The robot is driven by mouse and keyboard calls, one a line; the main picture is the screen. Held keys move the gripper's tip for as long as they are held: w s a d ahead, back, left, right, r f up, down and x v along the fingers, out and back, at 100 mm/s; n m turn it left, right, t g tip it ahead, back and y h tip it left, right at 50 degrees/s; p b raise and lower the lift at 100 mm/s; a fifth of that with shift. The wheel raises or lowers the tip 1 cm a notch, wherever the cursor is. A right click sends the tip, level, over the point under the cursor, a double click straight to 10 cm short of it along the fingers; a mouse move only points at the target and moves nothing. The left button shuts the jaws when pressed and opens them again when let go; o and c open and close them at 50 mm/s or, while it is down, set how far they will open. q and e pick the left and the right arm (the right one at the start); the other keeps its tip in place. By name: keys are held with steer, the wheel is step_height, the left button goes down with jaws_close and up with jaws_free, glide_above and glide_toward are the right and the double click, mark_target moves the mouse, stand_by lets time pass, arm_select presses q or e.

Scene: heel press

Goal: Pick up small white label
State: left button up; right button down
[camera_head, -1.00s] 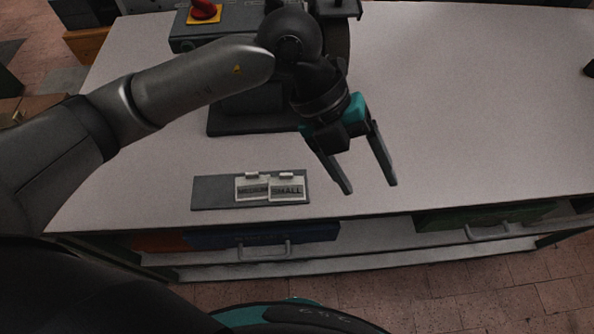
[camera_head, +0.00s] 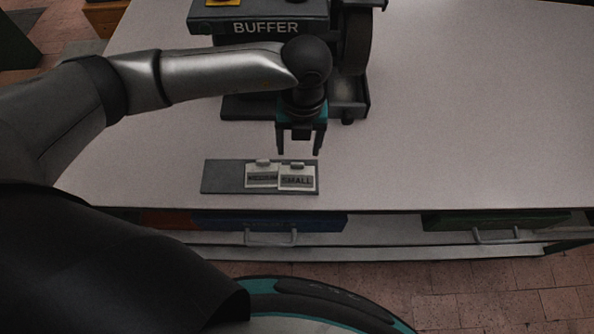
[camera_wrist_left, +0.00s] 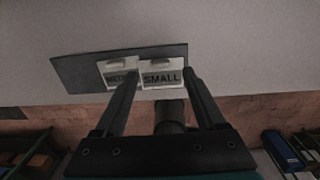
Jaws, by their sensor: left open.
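The small white label (camera_head: 297,178), marked "SMALL", lies at the right end of a dark grey plate (camera_head: 222,177) near the table's front edge. It overlaps or touches a second white label (camera_head: 261,175) on its left, whose text is partly legible as "MEDIUM". My left gripper (camera_head: 299,152) is open and empty, pointing down just behind the small label. In the left wrist view the small label (camera_wrist_left: 162,75) shows beyond and between the two open fingers (camera_wrist_left: 160,82). The left finger partly covers the other label. My right gripper is not in view.
A machine marked "BUFFER" (camera_head: 265,28) stands behind the gripper, with a dark base and wheel (camera_head: 357,40). The table top (camera_head: 470,110) to the right is clear. Drawers with handles (camera_head: 270,238) sit below the front edge.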

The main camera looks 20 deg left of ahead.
mark_target(297, 163)
arm_select(q)
steer(key=shift+s+f+p, duration=0.15)
steer(key=shift+f+p, duration=0.2)
steer(key=shift+f, duration=2.4)
steer(key=shift+c, duration=0.2)
steer(key=c, duration=1)
